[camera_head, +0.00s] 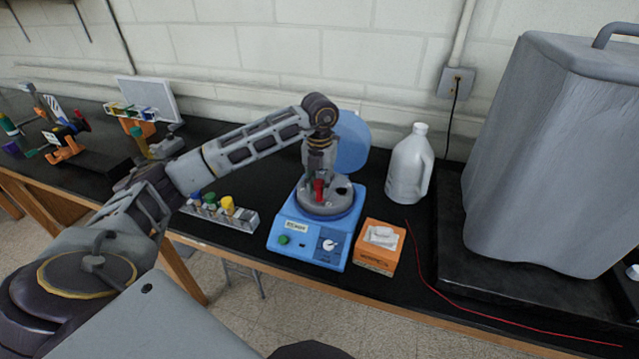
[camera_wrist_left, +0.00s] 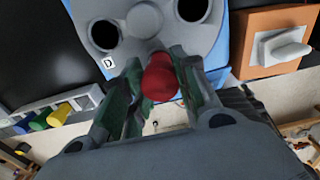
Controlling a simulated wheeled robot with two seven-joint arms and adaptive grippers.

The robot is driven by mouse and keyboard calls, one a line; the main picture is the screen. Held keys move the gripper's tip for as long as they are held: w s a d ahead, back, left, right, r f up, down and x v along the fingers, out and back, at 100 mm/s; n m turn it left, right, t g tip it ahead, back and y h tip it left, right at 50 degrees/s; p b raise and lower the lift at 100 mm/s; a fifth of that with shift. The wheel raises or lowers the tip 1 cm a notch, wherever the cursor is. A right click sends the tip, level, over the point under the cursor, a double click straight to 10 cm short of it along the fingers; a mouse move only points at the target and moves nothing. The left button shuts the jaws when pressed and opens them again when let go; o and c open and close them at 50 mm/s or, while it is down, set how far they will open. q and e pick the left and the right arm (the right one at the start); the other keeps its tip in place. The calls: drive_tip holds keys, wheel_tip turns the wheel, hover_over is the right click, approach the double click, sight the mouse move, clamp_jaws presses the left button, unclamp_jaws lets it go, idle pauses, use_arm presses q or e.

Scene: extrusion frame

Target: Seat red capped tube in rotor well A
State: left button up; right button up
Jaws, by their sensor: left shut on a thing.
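The red capped tube (camera_head: 319,189) is upright in my left gripper (camera_head: 318,180), over the near side of the grey rotor (camera_head: 336,204) in the blue centrifuge (camera_head: 310,244). In the left wrist view my gripper (camera_wrist_left: 160,90) is shut around the tube, and its red cap (camera_wrist_left: 160,76) shows between the fingers. The rotor (camera_wrist_left: 168,45) there has dark wells beyond the cap and a label D (camera_wrist_left: 108,63). No label A can be read. The tube's lower end is hidden, so I cannot tell whether it is in a well. My right gripper is out of view.
A tube rack (camera_head: 245,222) with several capped tubes stands left of the centrifuge. An orange tissue box (camera_head: 376,258) is close on its right. A white jug (camera_head: 410,165) stands behind. The blue lid (camera_head: 352,140) is raised at the back.

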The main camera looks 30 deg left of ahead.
use_arm(q)
drive_tip(key=shift+f, duration=0.2)
drive_tip(key=o, duration=0.8)
drive_tip(key=shift+o, duration=0.2)
drive_tip(key=shift+r, duration=0.2)
wheel_tip(320, 180, up, 8)
drive_tip(key=shift+f+b, duration=0.2)
drive_tip(key=shift+b, duration=0.6)
wheel_tip(320, 180, up, 2)
drive_tip(key=shift+r, duration=1.2)
